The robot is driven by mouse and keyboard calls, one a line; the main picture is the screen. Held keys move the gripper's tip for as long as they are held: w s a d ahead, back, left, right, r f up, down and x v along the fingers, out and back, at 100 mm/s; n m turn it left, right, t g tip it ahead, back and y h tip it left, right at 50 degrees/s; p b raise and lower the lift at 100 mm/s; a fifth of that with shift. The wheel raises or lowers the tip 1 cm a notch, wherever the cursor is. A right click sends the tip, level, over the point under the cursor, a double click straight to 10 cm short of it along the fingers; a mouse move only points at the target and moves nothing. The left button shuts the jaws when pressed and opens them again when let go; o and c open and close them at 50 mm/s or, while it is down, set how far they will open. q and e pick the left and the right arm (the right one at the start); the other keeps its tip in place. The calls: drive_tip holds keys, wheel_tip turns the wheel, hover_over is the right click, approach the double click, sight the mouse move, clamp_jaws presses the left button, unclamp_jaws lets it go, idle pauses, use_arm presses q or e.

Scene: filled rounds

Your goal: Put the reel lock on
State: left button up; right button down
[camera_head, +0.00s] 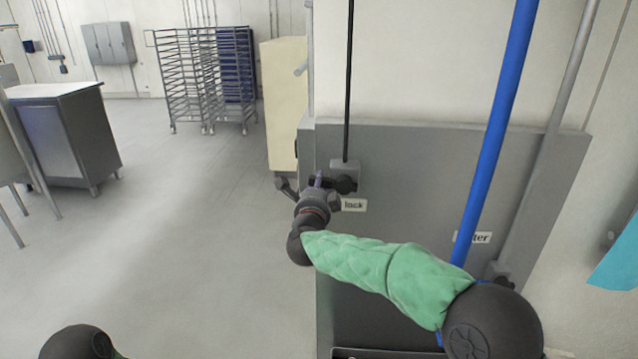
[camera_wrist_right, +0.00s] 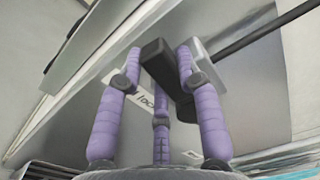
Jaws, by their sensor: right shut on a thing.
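The reel lock is a grey box (camera_head: 345,167) with a black lever (camera_head: 345,185) on a grey wall panel, above a white label reading "lock" (camera_head: 354,205). A thin black rod runs up from the box. My right gripper (camera_head: 321,181) is at the lever. In the right wrist view, its purple fingers (camera_wrist_right: 165,75) are around the black lever (camera_wrist_right: 156,50), shut on it. The label (camera_wrist_right: 146,101) shows behind the fingers. The gripper hides part of the lever in the head view. My left gripper is out of view.
A blue hose (camera_head: 495,130) and a grey pipe (camera_head: 560,110) run down the right side of the panel (camera_head: 420,150), by a partly hidden label (camera_head: 478,238). A cream cabinet (camera_head: 284,100) stands left of the panel. The floor (camera_head: 190,230) at left is open.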

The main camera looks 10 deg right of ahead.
drive_tip(key=shift+f+n, duration=0.5)
drive_tip(key=shift+n, duration=0.2)
drive_tip(key=shift+f, duration=0.1)
drive_tip(key=c, duration=0.8)
unclamp_jaws()
drive_tip(key=shift+c, duration=0.2)
drive_tip(key=shift+s, duration=0.15)
drive_tip(key=v, duration=1.1)
drive_tip(key=shift+s+a, duration=0.2)
drive_tip(key=shift+s, duration=0.15)
